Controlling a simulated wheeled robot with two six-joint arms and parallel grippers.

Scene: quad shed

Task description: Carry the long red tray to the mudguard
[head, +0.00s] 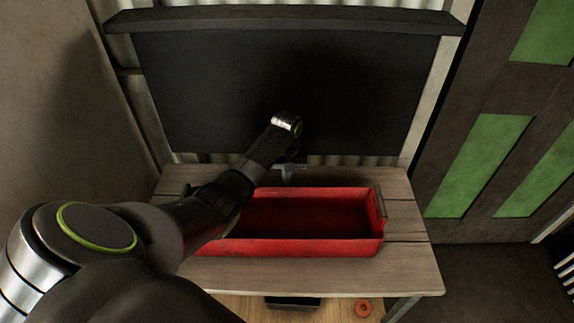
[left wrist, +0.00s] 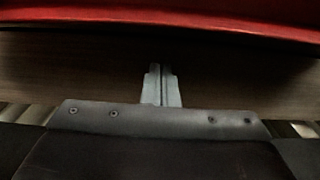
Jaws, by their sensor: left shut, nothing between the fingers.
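The long red tray (head: 310,247) lies on the wooden bench, its long side running left to right, and it looks empty. My left arm crosses over its left end and hides that part. My left gripper (head: 290,172) is behind the tray's far long side, near the bench's back edge. In the left wrist view the shut, empty fingers (left wrist: 161,84) point toward the red tray (left wrist: 160,14), with a strip of wood between them and it. My right gripper is not in view. I cannot make out a mudguard.
The wooden bench (head: 410,265) has bare top to the right and in front of the tray. A dark panel (head: 340,90) with a ledge stands behind it. A black item (head: 292,303) and an orange ring (head: 363,308) are on a lower surface. A green-panelled door (head: 480,165) is at right.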

